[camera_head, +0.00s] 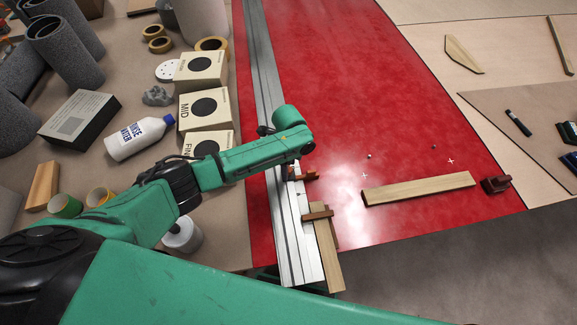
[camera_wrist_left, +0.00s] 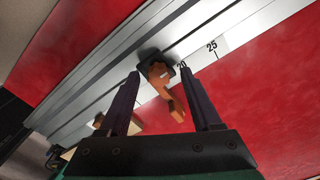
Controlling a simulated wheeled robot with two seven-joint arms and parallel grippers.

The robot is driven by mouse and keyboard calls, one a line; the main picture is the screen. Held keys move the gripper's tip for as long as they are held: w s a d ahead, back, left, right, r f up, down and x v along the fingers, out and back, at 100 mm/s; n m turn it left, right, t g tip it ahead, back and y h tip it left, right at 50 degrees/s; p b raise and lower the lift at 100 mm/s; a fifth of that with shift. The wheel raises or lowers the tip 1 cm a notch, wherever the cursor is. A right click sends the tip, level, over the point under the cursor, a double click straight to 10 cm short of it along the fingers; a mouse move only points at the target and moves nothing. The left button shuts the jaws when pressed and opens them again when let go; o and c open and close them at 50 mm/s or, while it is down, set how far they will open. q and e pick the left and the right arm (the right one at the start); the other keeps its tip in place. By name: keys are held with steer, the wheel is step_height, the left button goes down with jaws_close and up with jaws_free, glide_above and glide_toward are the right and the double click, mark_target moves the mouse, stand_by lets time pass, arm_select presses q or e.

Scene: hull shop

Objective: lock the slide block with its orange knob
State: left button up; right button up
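The slide block (camera_wrist_left: 148,54) is a small dark block on the silver rail (camera_wrist_left: 104,72), beside the printed scale. Its orange knob (camera_wrist_left: 170,92) sticks out over the rail's edge. In the left wrist view my left gripper (camera_wrist_left: 160,74) is open, with one dark finger on each side of the knob and visible gaps. The block is largely hidden there too. My right gripper is not in view.
A brown clamp-like piece (camera_head: 318,215) and a wooden strip (camera_head: 328,250) sit at the rail's near end. A loose wooden batten (camera_head: 418,188) lies on the red panel (camera_head: 350,90). Boxes, a bottle (camera_head: 140,138) and rolls crowd the left. The red panel's far part is clear.

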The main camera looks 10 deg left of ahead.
arm_select(q)
step_height(320, 180, up, 15)
steer(key=b, duration=0.1)
steer(key=shift+f, duration=0.2)
steer(key=shift+s+f, duration=0.1)
stand_by(0.5)
